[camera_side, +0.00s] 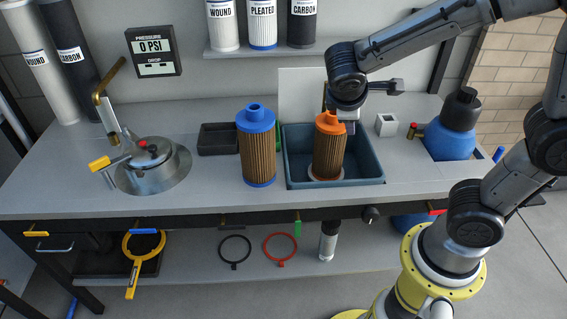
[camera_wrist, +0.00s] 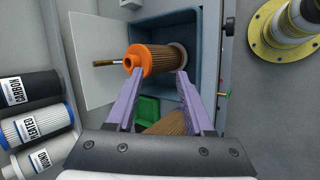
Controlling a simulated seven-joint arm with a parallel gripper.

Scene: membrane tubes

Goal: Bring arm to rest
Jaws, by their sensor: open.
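My gripper (camera_wrist: 159,73) is open, its two purple fingers apart with nothing held between their tips. In the side view my gripper (camera_side: 345,116) is close above and behind an orange-capped pleated filter (camera_side: 329,150). That filter stands upright in a blue-grey bin (camera_side: 366,168). In the wrist view the orange-capped filter (camera_wrist: 150,57) lies just beyond the fingertips, inside the bin (camera_wrist: 205,40). Whether a finger touches its cap cannot be told. My arm reaches in from the right, bent over the bench.
A blue-capped pleated filter (camera_side: 257,150) stands on the bench left of the bin. A metal housing (camera_side: 152,168), a black tray (camera_side: 218,139), a white block (camera_side: 386,125) and a blue bottle (camera_side: 450,137) are around. A shelf of labelled cartridges (camera_side: 263,22) is behind. The front bench is clear.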

